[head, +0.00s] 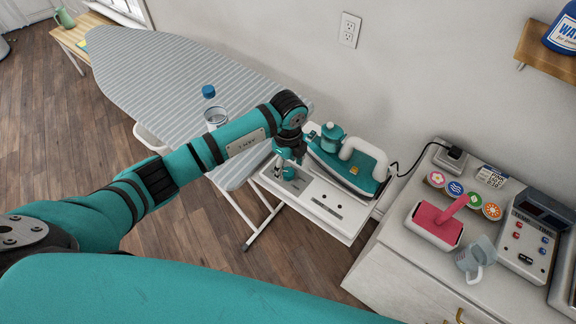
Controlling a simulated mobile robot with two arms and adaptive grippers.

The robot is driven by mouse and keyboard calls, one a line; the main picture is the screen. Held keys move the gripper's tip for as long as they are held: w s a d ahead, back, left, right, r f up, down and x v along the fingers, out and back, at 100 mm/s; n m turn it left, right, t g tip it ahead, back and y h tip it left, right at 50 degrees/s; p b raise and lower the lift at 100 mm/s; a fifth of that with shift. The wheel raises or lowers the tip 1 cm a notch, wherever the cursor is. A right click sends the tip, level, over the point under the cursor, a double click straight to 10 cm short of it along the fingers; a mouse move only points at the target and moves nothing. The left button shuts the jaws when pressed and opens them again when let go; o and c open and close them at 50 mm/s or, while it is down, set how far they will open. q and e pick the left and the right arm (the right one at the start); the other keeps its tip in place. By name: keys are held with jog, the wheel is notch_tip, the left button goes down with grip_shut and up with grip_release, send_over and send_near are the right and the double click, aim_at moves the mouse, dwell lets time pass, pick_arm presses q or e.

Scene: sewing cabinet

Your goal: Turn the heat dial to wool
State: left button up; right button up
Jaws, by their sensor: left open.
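The teal and white iron (372,183) rests on a white station (338,226) at the end of the ironing board. A small yellow part (354,169) shows on the iron's body; I cannot tell whether it is the heat dial. No dial markings are readable, and the wool mark cannot be made out. My left gripper (288,173) is open and points down over the left part of the station, to the left of the iron. The gripper hides the surface right under it, and contact is not clear. My right gripper is out of view.
A cabinet (395,250) at right carries a pink-handled tool (437,222), a clear jug (475,258), several round picture discs and a control box (528,245). The iron's black cord runs to the cabinet.

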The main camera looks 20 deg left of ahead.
aim_at(288, 173)
pick_arm(q)
jog(key=shift+f, duration=1.15)
jog(key=c, duration=1.1)
jog(key=shift+c, duration=0.2)
